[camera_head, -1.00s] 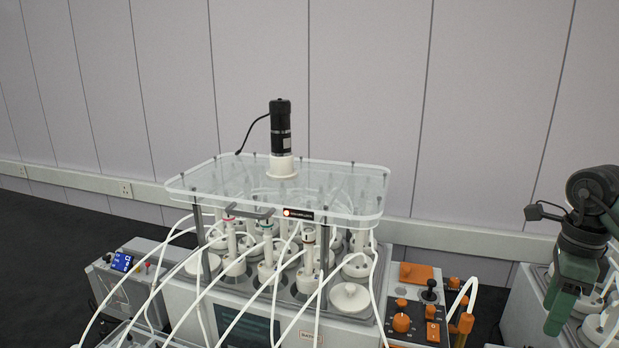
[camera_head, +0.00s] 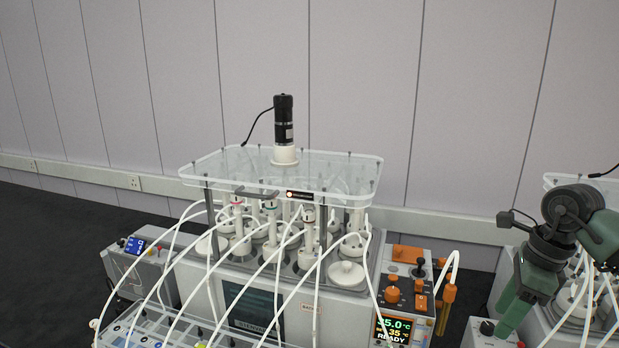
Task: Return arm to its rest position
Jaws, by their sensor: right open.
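My right gripper (camera_head: 514,296) is at the right side of the head view, with green fingers pointing down and left. It is open, and I see nothing between its fingers. It hangs in front of the second unit at the far right, apart from the central reactor unit (camera_head: 345,308). My left gripper is not in view.
The central unit carries several white-capped vessels under a clear plate (camera_head: 330,172) with a black motor (camera_head: 284,125). White tubes loop forward. An orange-knobbed control panel (camera_head: 408,290) stands right of it, a grey box (camera_head: 135,270) left. Dark floor shows between the units.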

